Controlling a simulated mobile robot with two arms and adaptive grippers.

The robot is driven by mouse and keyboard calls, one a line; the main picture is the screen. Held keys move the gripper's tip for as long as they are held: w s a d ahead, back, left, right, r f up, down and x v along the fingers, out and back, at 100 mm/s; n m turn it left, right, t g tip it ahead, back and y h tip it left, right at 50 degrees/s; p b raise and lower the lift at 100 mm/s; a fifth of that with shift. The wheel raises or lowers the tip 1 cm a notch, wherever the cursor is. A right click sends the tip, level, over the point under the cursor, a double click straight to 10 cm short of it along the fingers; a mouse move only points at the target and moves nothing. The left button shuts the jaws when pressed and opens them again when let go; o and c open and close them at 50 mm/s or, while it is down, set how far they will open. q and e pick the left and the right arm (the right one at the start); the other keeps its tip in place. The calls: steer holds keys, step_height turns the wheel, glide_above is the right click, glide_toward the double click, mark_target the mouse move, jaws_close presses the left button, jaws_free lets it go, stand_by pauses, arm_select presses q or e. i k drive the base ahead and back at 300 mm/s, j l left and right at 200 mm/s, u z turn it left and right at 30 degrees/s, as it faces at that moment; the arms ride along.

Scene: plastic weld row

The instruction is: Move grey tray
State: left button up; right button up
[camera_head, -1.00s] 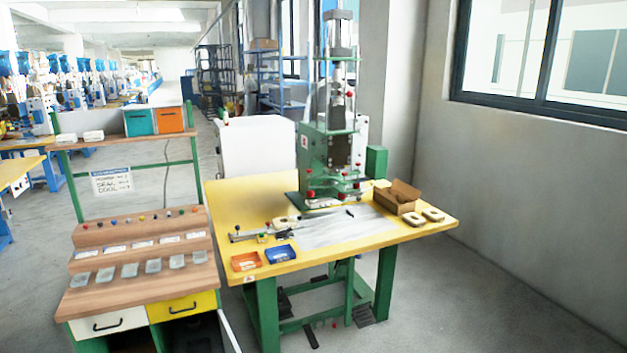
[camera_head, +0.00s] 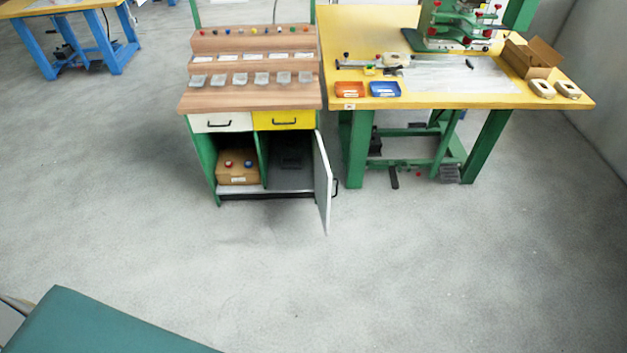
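Several small grey trays sit in a row on the lowest step of the wooden bench; one grey tray (camera_head: 262,79) is near the middle of the row. I cannot tell which one the task means. A dark grey item (camera_head: 291,161) lies in shadow inside the open cabinet under the bench, and its shape is unclear. Neither of my grippers is in view.
A wooden bench (camera_head: 250,98) has an open cabinet door (camera_head: 323,180) jutting forward. The yellow table (camera_head: 440,98) at right holds an orange bin (camera_head: 349,90), a blue bin (camera_head: 385,89) and a press. A teal surface (camera_head: 100,325) fills the lower left. The floor between is clear.

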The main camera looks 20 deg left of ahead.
mark_target(287, 162)
steer(key=i+l+u, duration=0.15)
steer(key=u, duration=0.25)
steer(key=i+l+u, duration=0.15)
steer(key=u, duration=0.3)
steer(key=i+l+u, duration=0.1)
steer(key=l+u, duration=0.3)
